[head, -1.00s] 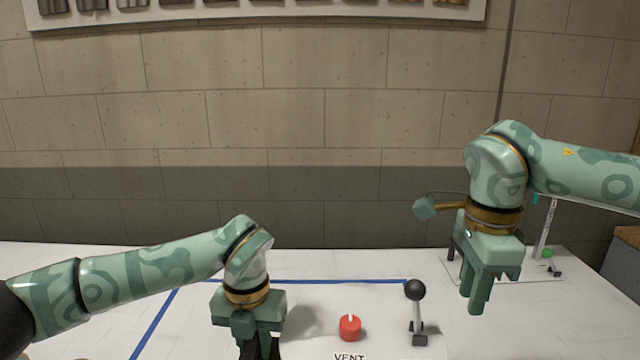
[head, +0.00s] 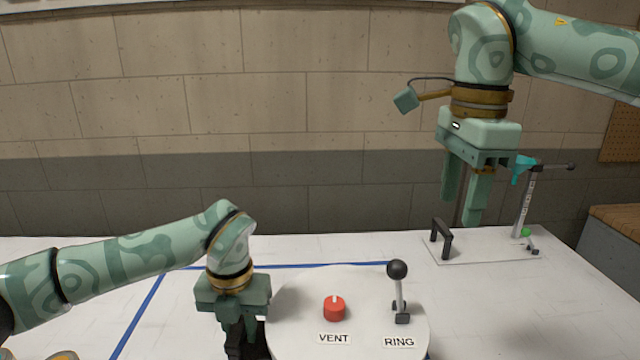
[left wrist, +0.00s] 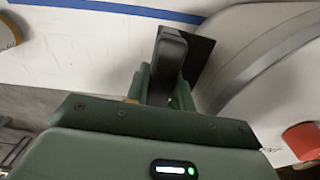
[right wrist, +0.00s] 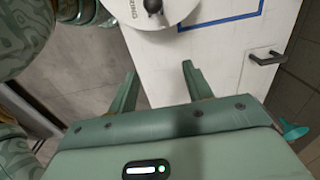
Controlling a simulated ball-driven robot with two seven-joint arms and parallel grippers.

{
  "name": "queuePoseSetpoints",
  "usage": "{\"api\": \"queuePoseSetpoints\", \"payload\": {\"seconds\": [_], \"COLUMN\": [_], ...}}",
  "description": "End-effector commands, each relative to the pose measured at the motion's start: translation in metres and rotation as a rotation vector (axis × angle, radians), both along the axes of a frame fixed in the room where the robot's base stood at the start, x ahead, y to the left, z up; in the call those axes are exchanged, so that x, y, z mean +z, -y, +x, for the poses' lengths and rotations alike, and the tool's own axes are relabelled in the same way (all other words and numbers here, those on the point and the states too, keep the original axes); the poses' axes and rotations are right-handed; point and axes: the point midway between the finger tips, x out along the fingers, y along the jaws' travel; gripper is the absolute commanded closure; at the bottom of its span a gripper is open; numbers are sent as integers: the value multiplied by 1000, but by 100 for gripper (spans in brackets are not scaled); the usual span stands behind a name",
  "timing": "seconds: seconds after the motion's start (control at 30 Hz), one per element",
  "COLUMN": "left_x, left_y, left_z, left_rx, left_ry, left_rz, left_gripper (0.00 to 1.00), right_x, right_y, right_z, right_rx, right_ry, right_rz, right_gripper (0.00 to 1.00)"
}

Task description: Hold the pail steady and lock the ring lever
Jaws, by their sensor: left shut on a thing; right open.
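The pail shows as a round white lid (head: 300,338) at the bottom of the head view. A red VENT knob (head: 334,312) sits on the lid. The RING lever (head: 398,290), a grey stem with a black ball, stands almost upright at the lid's right side. My left gripper (head: 240,335) is at the lid's left edge, shut on a dark handle (left wrist: 172,55) that shows between its fingers in the left wrist view. My right gripper (head: 461,207) is open and empty, above and to the right of the lever. The pail's sides are hidden in the head view.
A plate with a black handle (head: 441,238) lies at the table's right, with an upright post (head: 524,205) bearing a teal part behind my right gripper. Blue tape (head: 140,315) marks the white table. The table between lid and plate is clear.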

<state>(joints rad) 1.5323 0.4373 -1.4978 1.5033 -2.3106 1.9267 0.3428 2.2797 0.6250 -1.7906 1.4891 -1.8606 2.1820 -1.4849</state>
Motion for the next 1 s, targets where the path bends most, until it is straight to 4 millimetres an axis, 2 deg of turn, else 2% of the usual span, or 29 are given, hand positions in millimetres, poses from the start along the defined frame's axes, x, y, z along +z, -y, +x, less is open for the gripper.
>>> {"api": "queuePoseSetpoints", "payload": {"seconds": [0.1, 0.23, 0.37, 0.73, 0.83, 1.0], "left_x": [0, 0, 0, 0, 0, 0], "left_y": [0, 0, 0, 0, 0, 0], "left_z": [0, 0, 0, 0, 0, 0], "left_rx": [-1, -1, -1, 0, 0, 0], "left_ry": [-1, -1, -1, 0, 0, 0], "left_rz": [0, 0, 0, 0, 0, 0], "left_gripper": [100, 100, 100, 100, 100, 100], "right_x": [-4, -9, -24, -101, -115, -126], "right_y": [-38, -63, -67, -70, -70, -71], "right_z": [0, -2, -1, 5, 6, 7], "right_rx": [282, 491, 520, 516, 514, 514], "right_ry": [35, 67, 69, 68, 70, 71], "right_rz": [5, 13, 16, 17, 16, 16], "right_gripper": [50, 50, 50, 50, 50, 50]}}
